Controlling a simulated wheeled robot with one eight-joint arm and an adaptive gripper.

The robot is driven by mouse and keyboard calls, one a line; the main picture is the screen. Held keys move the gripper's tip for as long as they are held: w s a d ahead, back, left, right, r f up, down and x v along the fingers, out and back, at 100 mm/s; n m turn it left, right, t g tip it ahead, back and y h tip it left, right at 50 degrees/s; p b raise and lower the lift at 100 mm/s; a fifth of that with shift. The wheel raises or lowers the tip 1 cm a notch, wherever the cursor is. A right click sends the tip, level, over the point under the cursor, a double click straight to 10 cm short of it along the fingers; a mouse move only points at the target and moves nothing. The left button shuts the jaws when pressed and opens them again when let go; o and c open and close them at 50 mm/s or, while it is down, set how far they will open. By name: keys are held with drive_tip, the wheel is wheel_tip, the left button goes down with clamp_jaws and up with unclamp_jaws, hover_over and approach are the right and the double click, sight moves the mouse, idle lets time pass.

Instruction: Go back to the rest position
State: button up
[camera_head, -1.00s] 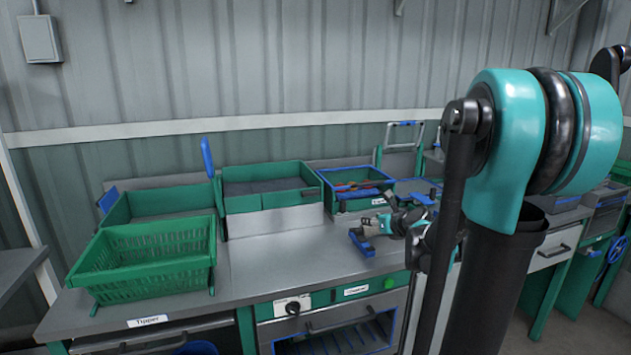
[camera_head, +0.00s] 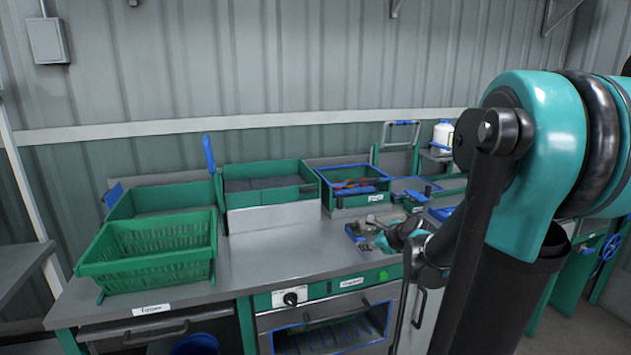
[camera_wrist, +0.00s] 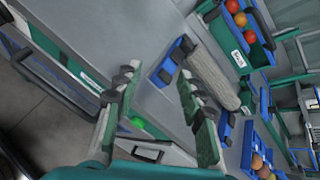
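My gripper (camera_head: 378,236) hangs over the right part of the steel worktop in the head view, small and partly covered by my arm. In the wrist view my gripper (camera_wrist: 155,85) shows two separated fingers with nothing between them. Beyond its right finger lies a grey cylinder (camera_wrist: 212,78) between blue end pieces. In the head view the blue-ended fixture (camera_head: 353,232) sits right behind the gripper.
A green slatted crate (camera_head: 150,248) stands on the worktop (camera_head: 285,255) at left. Green bins (camera_head: 265,195) and a blue-rimmed crate (camera_head: 345,203) line the back. The wrist view shows tomatoes (camera_wrist: 240,19) in a crate. The front middle worktop is clear.

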drive_tip(key=s+d+f+n+g+h, duration=0.1)
drive_tip(key=s+f+n, duration=0.5)
drive_tip(key=s+n, duration=0.6)
drive_tip(key=s+d+f+n+g+h, duration=0.1)
drive_tip(key=s+f+n+g+h, duration=0.2)
drive_tip(key=s+n, duration=0.9)
wheel_tip(320, 180, down, 4)
drive_tip(key=n+g, duration=0.1)
drive_tip(key=g, duration=0.1)
drive_tip(key=shift+d+g, duration=0.3)
drive_tip(key=shift+d, duration=0.1)
